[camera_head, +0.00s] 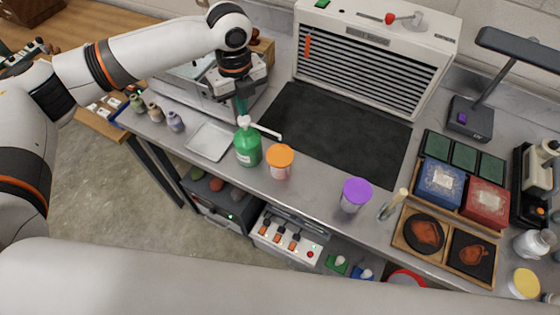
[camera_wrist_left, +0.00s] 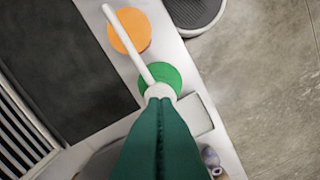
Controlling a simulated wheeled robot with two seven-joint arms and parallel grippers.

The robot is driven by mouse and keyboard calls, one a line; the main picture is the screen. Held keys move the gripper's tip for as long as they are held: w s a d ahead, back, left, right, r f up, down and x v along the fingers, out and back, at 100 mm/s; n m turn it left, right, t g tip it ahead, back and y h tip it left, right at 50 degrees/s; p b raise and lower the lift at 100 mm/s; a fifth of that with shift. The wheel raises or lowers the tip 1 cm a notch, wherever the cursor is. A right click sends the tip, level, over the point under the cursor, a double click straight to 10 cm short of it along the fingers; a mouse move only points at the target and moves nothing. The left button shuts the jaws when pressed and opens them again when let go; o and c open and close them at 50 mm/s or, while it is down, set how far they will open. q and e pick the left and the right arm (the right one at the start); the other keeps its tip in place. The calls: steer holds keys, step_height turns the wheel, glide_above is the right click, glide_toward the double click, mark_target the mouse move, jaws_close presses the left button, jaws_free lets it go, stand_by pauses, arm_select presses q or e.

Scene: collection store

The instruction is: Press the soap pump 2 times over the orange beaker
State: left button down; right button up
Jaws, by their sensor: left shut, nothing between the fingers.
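The soap pump is a green bottle (camera_head: 247,149) with a white pump head and a long white spout (camera_head: 266,131). In the head view the spout points right, toward the orange beaker (camera_head: 280,161), which stands just right of the bottle. In the left wrist view the spout reaches across the orange beaker (camera_wrist_left: 130,32), and the green bottle (camera_wrist_left: 160,78) is below the pump head. My left gripper (camera_head: 242,112) points down with its fingers shut and empty, right above the pump head; I cannot tell whether it touches. My right gripper is not in view.
A purple-topped beaker (camera_head: 356,194) stands further right on the bench. A metal tray (camera_head: 210,141) lies left of the bottle, with small bottles (camera_head: 175,121) beyond it. A dark mat (camera_head: 335,133) lies behind, before a slatted cabinet (camera_head: 370,65).

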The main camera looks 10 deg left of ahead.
mark_target(244, 119)
arm_select(q)
steer(key=shift+f, duration=0.15)
stand_by(0.4)
steer(key=shift+f, duration=1.5)
steer(key=shift+s, duration=0.1)
steer(key=shift+r, duration=0.1)
steer(key=shift+r+p, duration=1.35)
steer(key=shift+r, duration=0.1)
